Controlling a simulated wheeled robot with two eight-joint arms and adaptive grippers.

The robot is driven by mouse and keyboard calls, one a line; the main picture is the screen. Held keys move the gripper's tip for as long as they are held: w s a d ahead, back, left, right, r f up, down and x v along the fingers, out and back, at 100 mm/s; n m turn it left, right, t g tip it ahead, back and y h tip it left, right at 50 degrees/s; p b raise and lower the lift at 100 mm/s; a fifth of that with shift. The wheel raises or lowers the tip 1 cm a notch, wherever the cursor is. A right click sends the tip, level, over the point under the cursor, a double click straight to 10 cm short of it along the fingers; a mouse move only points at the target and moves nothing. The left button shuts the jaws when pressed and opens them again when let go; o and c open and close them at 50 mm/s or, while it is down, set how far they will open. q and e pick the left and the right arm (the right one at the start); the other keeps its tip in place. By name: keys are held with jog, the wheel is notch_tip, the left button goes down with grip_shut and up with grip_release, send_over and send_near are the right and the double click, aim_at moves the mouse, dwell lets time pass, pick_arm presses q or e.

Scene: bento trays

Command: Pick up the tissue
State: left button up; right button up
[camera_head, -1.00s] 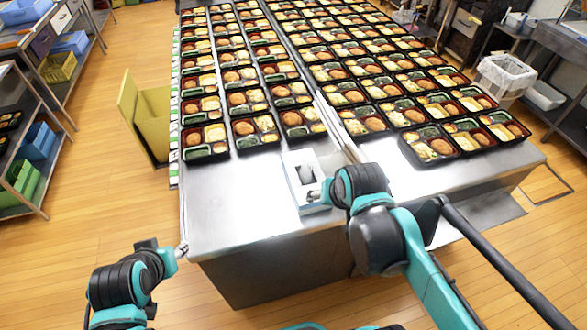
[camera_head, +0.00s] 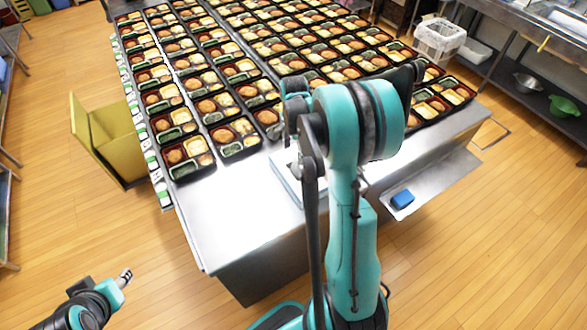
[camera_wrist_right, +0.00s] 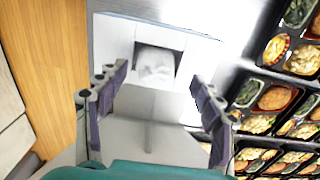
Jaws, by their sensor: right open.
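The tissue (camera_wrist_right: 156,64) is a white crumpled piece in the dark square opening of a white box (camera_wrist_right: 112,38) with pale blue edges. In the right wrist view, my right gripper (camera_wrist_right: 158,82) is open, with one finger on each side of the tissue and nothing between them. I cannot tell its exact height above the box. In the head view, the box (camera_head: 282,172) lies on the steel table's near part, mostly hidden behind my right arm. My left gripper (camera_head: 124,278) is low at the left, off the table; its jaws are too small to read.
The steel table (camera_head: 215,215) carries rows of filled bento trays (camera_head: 186,154) close beyond the box. A yellow bin (camera_head: 118,140) stands left of the table. A blue item (camera_head: 402,199) lies on a lower ledge at right. The near-left tabletop is clear.

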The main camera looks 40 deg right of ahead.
aim_at(295, 162)
jog(key=f, duration=0.3)
jog(key=f+b, duration=0.1)
jog(key=f, duration=0.1)
jog(key=shift+s+d+f, duration=0.2)
jog(key=shift+f, duration=0.2)
jog(key=c, duration=0.9)
jog(key=shift+r, duration=0.1)
notch_tip(295, 162, up, 10)
jog(key=shift+p, duration=0.95)
jog(key=shift+c, duration=0.3)
